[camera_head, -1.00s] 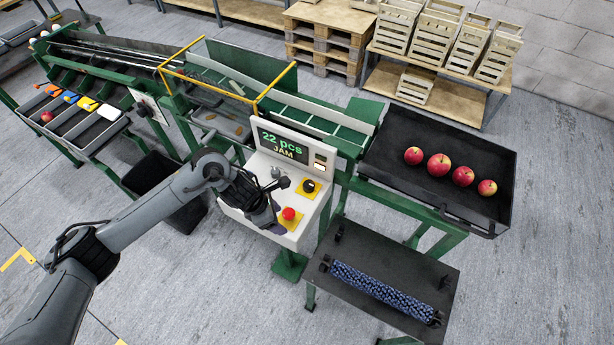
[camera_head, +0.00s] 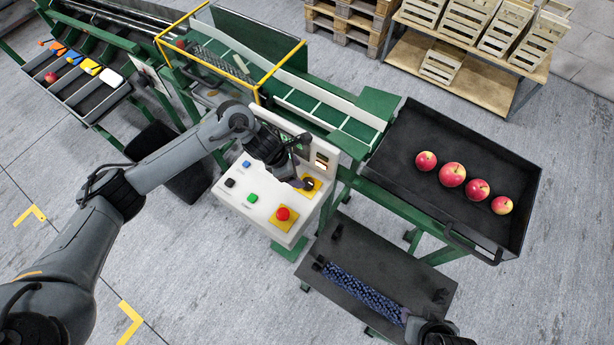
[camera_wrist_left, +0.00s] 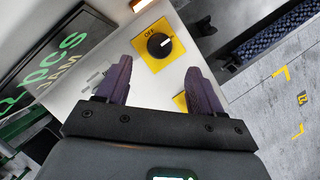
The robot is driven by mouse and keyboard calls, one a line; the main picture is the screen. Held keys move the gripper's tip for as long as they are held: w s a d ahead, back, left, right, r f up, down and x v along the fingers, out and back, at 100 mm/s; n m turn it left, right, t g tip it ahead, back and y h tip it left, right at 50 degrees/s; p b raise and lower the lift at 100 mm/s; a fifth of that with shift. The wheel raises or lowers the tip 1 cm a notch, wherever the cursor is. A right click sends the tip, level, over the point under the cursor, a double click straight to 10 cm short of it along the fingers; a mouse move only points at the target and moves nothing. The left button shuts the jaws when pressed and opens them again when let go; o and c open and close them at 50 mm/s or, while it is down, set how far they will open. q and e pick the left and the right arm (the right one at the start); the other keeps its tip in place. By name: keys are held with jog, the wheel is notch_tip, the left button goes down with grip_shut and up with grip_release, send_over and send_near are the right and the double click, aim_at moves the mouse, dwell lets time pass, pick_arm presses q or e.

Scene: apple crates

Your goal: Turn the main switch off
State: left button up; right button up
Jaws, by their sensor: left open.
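The main switch is a round black knob with a white pointer line on a yellow plate marked OFF. It shows in the left wrist view (camera_wrist_left: 159,45), just beyond the fingertips, with the pointer angled toward the upper right. In the head view the switch (camera_head: 309,185) is at the control panel's right side, partly covered by my fingers. My left gripper (camera_head: 297,168) is over the panel. In the wrist view my left gripper (camera_wrist_left: 157,68) has its two purple fingers spread, with nothing between them. My right gripper (camera_head: 438,333) barely shows at the bottom edge; its fingers are unclear.
A red mushroom button (camera_head: 283,213) sits on the panel near the switch, with green (camera_head: 252,198), black (camera_head: 230,183) and blue (camera_head: 246,164) buttons to its left. The display rises behind. A blue brush roller (camera_head: 363,289) lies on the dark stand at lower right.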

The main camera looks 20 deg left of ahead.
aim_at(308, 182)
pick_arm(q)
jog(key=x, duration=0.8)
jog(key=shift+p, duration=0.3)
jog(key=c, duration=1)
jog(key=shift+c, duration=0.2)
